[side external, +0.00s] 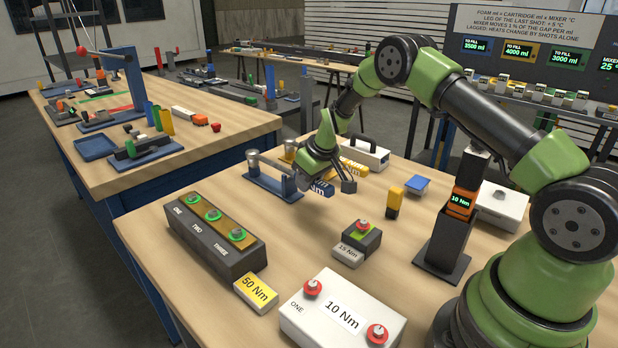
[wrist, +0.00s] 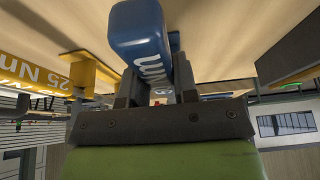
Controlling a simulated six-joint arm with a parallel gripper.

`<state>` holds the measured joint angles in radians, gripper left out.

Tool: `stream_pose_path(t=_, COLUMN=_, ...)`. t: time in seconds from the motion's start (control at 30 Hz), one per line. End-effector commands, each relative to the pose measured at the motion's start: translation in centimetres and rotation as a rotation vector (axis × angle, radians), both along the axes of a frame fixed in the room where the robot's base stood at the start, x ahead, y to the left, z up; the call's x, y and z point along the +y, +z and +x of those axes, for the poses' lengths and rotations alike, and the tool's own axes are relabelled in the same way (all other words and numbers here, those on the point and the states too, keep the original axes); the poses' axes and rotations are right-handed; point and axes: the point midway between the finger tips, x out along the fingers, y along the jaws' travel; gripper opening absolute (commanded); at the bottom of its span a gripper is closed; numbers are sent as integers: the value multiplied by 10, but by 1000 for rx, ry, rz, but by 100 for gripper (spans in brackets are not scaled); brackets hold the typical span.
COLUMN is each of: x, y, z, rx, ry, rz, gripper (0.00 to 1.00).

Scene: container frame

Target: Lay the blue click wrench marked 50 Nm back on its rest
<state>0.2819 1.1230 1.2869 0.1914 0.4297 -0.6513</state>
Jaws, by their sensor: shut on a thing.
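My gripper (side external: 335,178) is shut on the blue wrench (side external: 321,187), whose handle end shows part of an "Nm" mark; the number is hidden. In the wrist view the blue wrench (wrist: 142,38) sits between the two dark fingers (wrist: 155,92). The blue rest (side external: 268,187) has a long base and upright posts, and lies just left of my gripper. A silver cylinder (side external: 253,158) shows at its left end. I cannot tell whether the wrench touches the rest.
A yellow wrench (wrist: 32,72) marked 25 Nm is close beside, on a yellow support (wrist: 92,70). A grey three-station block (side external: 215,240), a yellow 50 Nm plate (side external: 256,292), a 15 Nm box (side external: 357,243) and a white 10 Nm box (side external: 325,325) stand nearer. Bare tabletop lies between.

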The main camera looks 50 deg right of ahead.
Motion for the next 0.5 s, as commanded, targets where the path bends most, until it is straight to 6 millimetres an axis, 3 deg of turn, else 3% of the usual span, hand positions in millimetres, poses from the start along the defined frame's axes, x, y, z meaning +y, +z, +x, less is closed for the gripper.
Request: stream_pose_path(t=0.5, x=0, y=-5, z=1, rx=-4, ry=0, rz=-1, gripper=0)
